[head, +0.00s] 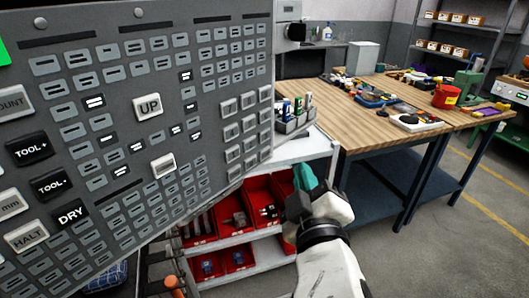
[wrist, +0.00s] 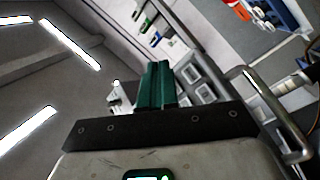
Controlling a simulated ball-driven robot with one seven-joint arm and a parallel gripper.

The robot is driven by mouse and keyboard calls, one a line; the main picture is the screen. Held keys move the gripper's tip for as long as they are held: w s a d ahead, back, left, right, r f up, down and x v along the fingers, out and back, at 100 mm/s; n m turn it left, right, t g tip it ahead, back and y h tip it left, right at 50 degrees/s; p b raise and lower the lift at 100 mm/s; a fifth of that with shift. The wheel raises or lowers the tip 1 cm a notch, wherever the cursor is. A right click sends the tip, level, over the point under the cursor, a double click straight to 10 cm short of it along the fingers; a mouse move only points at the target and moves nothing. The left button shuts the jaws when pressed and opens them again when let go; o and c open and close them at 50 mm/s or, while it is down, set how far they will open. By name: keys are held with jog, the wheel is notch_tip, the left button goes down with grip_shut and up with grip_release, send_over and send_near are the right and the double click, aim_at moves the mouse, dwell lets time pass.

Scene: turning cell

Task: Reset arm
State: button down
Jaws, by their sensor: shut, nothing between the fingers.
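My gripper (head: 304,176) shows in the head view at the lower middle, its teal fingers pointing up at the end of my white arm. It is in front of the shelf cart and just right of the control panel's lower right edge. In the wrist view my gripper (wrist: 158,66) has its two green fingers together, with nothing seen between them. Grey panel keys (wrist: 197,88) show behind and right of the fingers. The large grey control panel (head: 225,15) fills the left of the head view, with keys such as UP (head: 148,106) and DRY (head: 70,216).
A white shelf cart (head: 310,146) holds red bins (head: 262,190) close behind my gripper. A wooden workbench (head: 345,122) with tools and a red can (head: 445,96) stands behind right. Grey floor (head: 440,255) is open at lower right. A metal handle (wrist: 262,100) is near in the wrist view.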

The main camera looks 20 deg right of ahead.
jog(key=s+d+f+m+g+y, duration=0.15)
jog(key=s+d+f+g, duration=0.3)
jog(key=f, duration=0.65)
jog(key=s+d+f+m+g, duration=0.3)
jog(key=s+d+f+g, duration=0.15)
jog(key=f, duration=0.75)
jog(key=s+a+f+m+g+y, duration=0.1)
jog(key=s+f+m+g+y, duration=0.1)
jog(key=s+f+g, duration=0.6)
jog(key=s+f+y, duration=0.1)
jog(key=s+f, duration=0.4)
jog(key=s, duration=0.5)
jog(key=shift+s+a+f, duration=0.2)
jog(key=shift+f, duration=0.2)
jog(key=shift+m+y, duration=0.25)
